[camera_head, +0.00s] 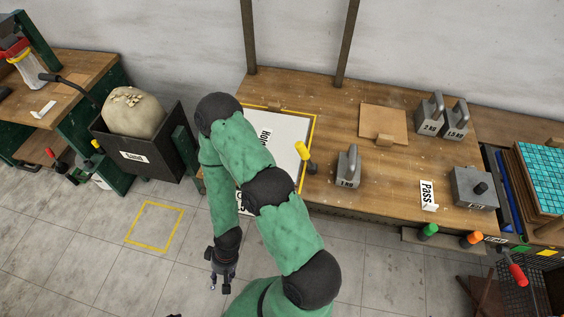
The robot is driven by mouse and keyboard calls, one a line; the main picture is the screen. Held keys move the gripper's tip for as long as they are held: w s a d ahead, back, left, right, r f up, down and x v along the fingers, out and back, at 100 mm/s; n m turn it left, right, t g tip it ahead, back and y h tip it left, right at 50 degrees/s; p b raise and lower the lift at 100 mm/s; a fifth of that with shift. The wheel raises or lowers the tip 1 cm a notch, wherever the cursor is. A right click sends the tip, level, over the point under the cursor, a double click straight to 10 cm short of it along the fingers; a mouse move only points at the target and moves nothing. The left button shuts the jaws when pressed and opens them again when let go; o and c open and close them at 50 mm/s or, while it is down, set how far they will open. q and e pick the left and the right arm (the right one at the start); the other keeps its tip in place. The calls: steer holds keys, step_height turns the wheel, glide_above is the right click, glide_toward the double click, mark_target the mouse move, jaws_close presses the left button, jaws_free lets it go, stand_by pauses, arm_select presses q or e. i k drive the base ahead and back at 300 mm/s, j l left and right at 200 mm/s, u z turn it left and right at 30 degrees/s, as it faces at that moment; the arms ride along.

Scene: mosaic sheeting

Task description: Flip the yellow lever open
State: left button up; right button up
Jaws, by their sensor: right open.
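A yellow lever (302,151) with a thick rounded handle stands tilted at the right edge of the yellow-framed white sheet (290,127) on the wooden bench. A smaller yellow knob (97,145) shows at the far left, beside the dark sand bin. My right gripper (221,284) hangs open and empty over the grey floor in front of the bench, below and left of the yellow lever and well apart from it. My green right arm covers part of the white sheet and the bench's front edge. My left gripper is not in view.
The bench (335,110) also holds several grey weights, a wooden board (383,124) and a "Pass" sign (428,195). Green (429,230) and orange (473,239) knobs sit at its front edge. The sand bin (150,158) stands left. Floor around a yellow square (154,204) is clear.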

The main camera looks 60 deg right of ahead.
mark_target(300, 146)
steer(key=z, duration=0.45)
steer(key=j+z, duration=0.1)
steer(key=z, duration=0.8)
steer(key=j+z, duration=0.1)
steer(key=z, duration=0.8)
steer(key=k+j, duration=0.15)
steer(key=i+j, duration=0.1)
